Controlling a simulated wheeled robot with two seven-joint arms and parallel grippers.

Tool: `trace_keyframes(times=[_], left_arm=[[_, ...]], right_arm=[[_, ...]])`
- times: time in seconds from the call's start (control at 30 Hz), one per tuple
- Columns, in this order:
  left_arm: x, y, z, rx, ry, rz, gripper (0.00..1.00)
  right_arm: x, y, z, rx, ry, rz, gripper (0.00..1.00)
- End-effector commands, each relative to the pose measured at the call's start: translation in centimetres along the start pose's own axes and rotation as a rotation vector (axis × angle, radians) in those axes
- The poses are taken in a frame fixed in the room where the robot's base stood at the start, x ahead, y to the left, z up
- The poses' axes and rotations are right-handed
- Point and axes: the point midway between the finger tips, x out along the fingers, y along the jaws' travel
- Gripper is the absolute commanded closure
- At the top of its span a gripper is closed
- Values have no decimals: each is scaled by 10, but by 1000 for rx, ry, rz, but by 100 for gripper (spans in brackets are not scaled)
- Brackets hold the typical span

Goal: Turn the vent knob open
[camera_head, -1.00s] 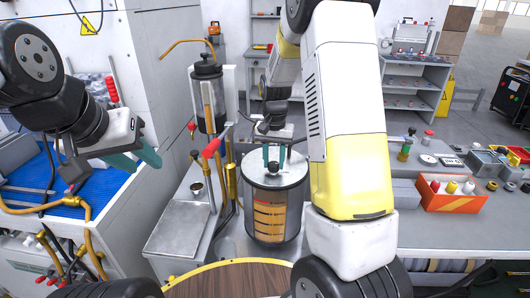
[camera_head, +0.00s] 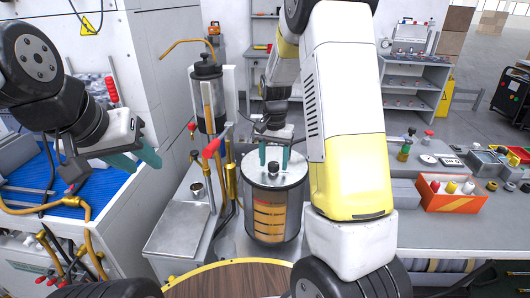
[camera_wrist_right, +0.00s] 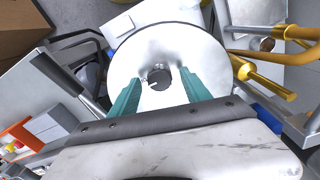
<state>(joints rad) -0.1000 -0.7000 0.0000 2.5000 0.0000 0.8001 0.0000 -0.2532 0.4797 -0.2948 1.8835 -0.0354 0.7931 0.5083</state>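The vent knob is a small dark round knob (camera_head: 273,169) on the flat metal lid (camera_head: 290,174) of a glass-walled cylinder (camera_head: 270,220). In the right wrist view the dark knob (camera_wrist_right: 158,78) is near the middle of the round lid (camera_wrist_right: 180,50). My right gripper (camera_head: 274,160) is above the lid, pointing down. Its teal fingers are apart on either side of the knob, and gaps show between them and it (camera_wrist_right: 160,95). My left gripper (camera_head: 138,160) is open and empty at the left, over the blue-surfaced bench.
A dark-topped canister (camera_head: 207,95) and red-handled pipes (camera_head: 211,148) stand left of the cylinder. A metal plate (camera_head: 178,228) lies at the front left. The right bench holds an orange bin (camera_head: 455,200) and small parts. A round wooden top (camera_head: 230,280) is in front.

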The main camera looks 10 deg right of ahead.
Motion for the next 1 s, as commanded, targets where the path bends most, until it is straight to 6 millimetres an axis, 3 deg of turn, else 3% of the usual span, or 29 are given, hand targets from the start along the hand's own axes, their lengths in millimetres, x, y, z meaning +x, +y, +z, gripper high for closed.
trace_keyframes(times=[0.27, 0.7, 1.0], left_arm=[[0, 0, 0, 0, 0, 0, 64], [0, 0, 0, 0, 0, 0, 64], [0, 0, 0, 0, 0, 0, 64]], right_arm=[[-3, 0, 0, -1, 0, 0, 44], [-69, 0, 0, -1, 1, -1, 44], [-78, 0, 0, -1, -1, 1, 44]])
